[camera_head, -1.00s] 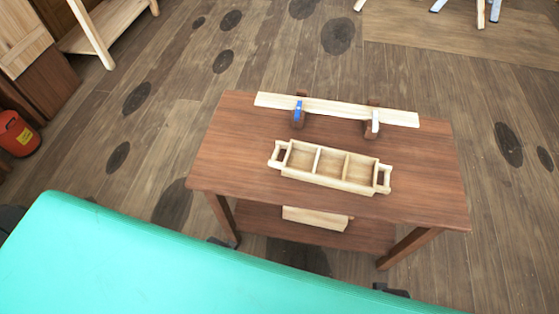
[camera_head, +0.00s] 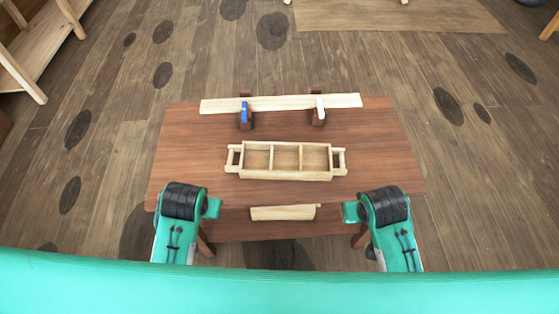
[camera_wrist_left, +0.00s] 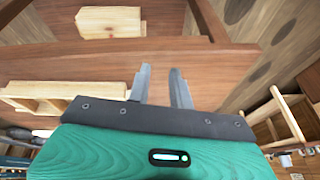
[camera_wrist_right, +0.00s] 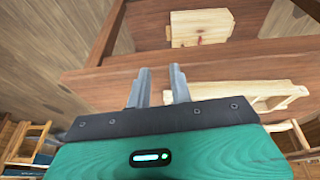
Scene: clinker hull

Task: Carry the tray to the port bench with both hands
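The tray (camera_head: 284,177) is pale wood with three open compartments and a handle at each end. It lies flat on the brown wooden table (camera_head: 385,150), near its middle. Part of it shows at the left in the left wrist view (camera_wrist_left: 50,90) and at the right in the right wrist view (camera_wrist_right: 250,92). My left gripper (camera_wrist_left: 160,72) is open and empty, near the table's front left. My right gripper (camera_wrist_right: 160,72) is open and empty, near the front right. Both are apart from the tray. Their fingers are not clear in the head view.
A pale plank (camera_head: 335,101) lies along the table's back with a blue clamp (camera_head: 244,112) and a white clamp (camera_head: 320,107). A pale board (camera_head: 283,212) sits on the lower shelf. A pale wooden bench (camera_head: 45,40) stands at upper left; I cannot tell if it is the port one.

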